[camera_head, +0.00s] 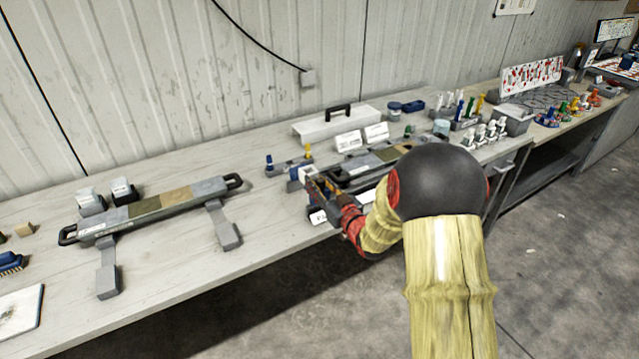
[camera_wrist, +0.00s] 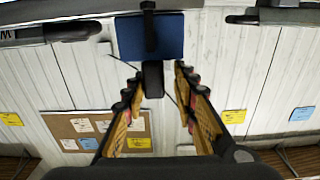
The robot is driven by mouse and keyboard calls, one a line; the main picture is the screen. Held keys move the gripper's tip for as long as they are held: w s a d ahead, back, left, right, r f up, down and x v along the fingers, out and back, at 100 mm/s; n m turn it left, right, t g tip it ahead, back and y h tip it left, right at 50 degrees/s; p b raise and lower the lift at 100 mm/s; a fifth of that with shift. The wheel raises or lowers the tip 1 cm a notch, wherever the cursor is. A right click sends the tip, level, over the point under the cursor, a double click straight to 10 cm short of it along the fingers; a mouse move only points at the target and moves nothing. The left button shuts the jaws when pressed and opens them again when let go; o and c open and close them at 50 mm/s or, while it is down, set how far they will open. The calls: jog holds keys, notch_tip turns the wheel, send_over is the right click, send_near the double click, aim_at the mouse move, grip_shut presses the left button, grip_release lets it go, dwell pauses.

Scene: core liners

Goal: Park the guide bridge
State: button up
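My gripper (camera_head: 318,188) reaches over the front part of the bench, beside the right-hand liner. In the wrist view its two fingers (camera_wrist: 157,76) stand apart on either side of a black tab (camera_wrist: 153,80). A gap shows on the right of the tab; contact on the left cannot be told. The tab hangs in line with a blue block (camera_wrist: 172,34) that has a black strip across it. This blue and black piece may be the guide bridge; I cannot be sure. In the head view my arm and gripper hide most of that spot.
A long grey liner (camera_head: 100,228) with black handles rests on two grey supports at left. A similar liner (camera_head: 350,176) lies at right, partly behind my arm. A white box (camera_head: 325,124) with a handle stands behind. The bench between the liners has bare room.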

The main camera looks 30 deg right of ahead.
jog(key=shift+o, duration=0.8)
jog(key=shift+d, duration=0.1)
jog(key=shift+s, duration=0.25)
jog(key=s, duration=1.1)
jog(key=shift+s+d, duration=0.2)
jog(key=shift+s, duration=0.05)
